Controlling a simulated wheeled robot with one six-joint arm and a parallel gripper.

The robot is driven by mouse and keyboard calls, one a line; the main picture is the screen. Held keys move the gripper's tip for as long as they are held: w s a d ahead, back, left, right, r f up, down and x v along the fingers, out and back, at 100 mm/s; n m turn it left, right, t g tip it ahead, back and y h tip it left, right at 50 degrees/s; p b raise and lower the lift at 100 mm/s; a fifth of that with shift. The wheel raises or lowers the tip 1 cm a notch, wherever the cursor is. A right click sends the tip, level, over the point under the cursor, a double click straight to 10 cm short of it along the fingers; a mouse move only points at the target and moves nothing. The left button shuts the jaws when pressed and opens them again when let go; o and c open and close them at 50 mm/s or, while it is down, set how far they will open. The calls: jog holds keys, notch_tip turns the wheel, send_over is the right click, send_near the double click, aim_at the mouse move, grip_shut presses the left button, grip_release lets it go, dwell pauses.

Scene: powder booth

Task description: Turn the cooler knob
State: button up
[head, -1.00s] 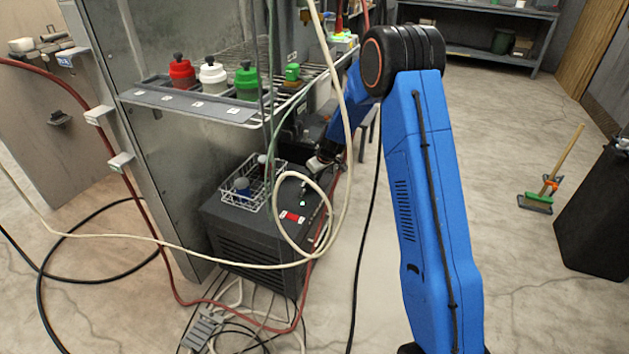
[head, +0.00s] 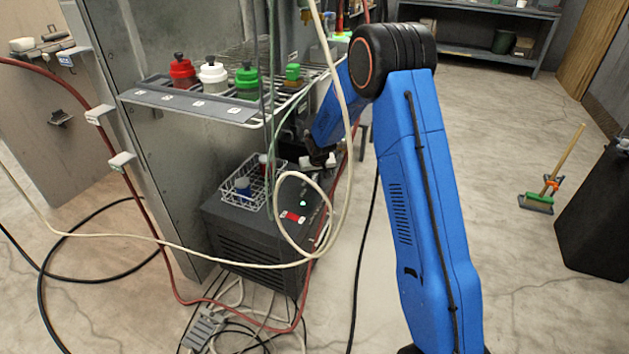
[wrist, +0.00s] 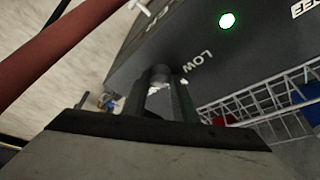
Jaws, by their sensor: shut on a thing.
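The cooler (head: 245,232) is a dark grey box on the floor below the wire shelf, with a lit green light and a red switch on top. In the wrist view the cooler's top (wrist: 190,25) shows the word LOW and the green light (wrist: 227,20). The cooler knob (wrist: 160,74) is a small dark round piece beside the word LOW. My gripper (wrist: 163,95) is shut on the knob, one finger on each side. In the head view my gripper is largely hidden behind hoses at the cooler's far right.
A wire basket (head: 243,197) with bottles sits on the cooler's left side. A cream hose (head: 279,215) loops in front of the cooler, and a red hose (wrist: 60,40) passes close in the wrist view. The wire shelf (head: 200,107) with several bottles overhangs. Open floor lies right.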

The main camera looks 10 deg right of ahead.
jog(key=shift+a+m+g+h, duration=0.15)
jog(key=shift+m+h, duration=0.3)
jog(key=shift+m, duration=0.85)
jog(key=shift+a+m+g+h, duration=0.15)
jog(key=shift+m+h, duration=0.3)
jog(key=shift+m, duration=0.85)
jog(key=shift+d+m, duration=0.1)
jog(key=shift+m, duration=0.3)
jog(key=o, duration=1)
jog(key=shift+o, duration=0.2)
jog(key=v, duration=0.7)
jog(key=shift+a+r, duration=0.15)
jog(key=shift+a, duration=0.05)
